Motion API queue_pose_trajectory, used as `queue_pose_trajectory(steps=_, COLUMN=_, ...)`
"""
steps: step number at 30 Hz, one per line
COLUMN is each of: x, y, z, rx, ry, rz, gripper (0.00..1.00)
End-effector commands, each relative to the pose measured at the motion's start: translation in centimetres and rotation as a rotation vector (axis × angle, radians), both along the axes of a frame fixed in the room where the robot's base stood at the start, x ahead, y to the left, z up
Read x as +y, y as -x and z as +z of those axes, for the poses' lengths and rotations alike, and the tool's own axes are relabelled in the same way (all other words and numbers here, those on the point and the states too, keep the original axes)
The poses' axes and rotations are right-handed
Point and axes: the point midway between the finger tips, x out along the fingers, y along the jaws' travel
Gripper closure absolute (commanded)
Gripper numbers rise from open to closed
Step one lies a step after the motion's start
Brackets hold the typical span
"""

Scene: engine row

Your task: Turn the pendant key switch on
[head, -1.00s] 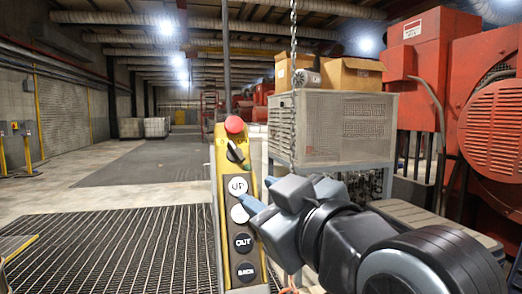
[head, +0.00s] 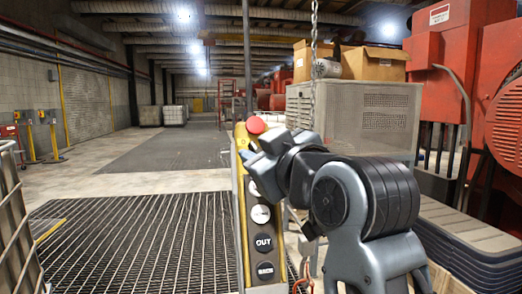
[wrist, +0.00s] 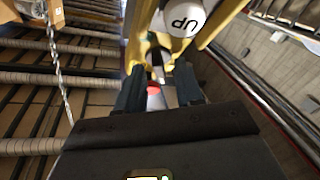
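The yellow pendant (head: 241,215) hangs upright in the middle of the head view, with a red mushroom button (head: 256,125) on top and round buttons below, including OUT (head: 263,243) and BACK (head: 265,271). My gripper (head: 246,152) is at its upper part, just below the red button, and hides the key switch there. In the wrist view the pendant appears upside down, with the UP button (wrist: 185,20) near the top. The dark key switch (wrist: 157,60) shows between my two fingers, which stand apart with gaps visible. Contact with the key and its exact angle cannot be told.
A chain (head: 314,60) hangs behind the pendant. A grey vented cabinet (head: 385,110) with cardboard boxes (head: 373,63) stands behind my arm. Red machinery (head: 450,70) fills the right. A metal rail frame (head: 15,215) stands at the left.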

Motion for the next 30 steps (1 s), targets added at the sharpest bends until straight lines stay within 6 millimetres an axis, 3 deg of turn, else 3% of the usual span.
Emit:
queue_pose_trajectory(steps=6, x=0.01, y=-0.02, z=-0.01, rx=0.0, ry=0.0, rz=0.0, gripper=0.65)
queue_pose_trajectory(steps=17, x=0.01, y=0.0, z=-0.03, rx=0.0, ry=0.0, rz=0.0, gripper=0.99)
queue_pose_trajectory(steps=30, x=0.05, y=0.04, z=-0.03, rx=0.004, ry=-0.013, rz=-0.006, gripper=1.0)
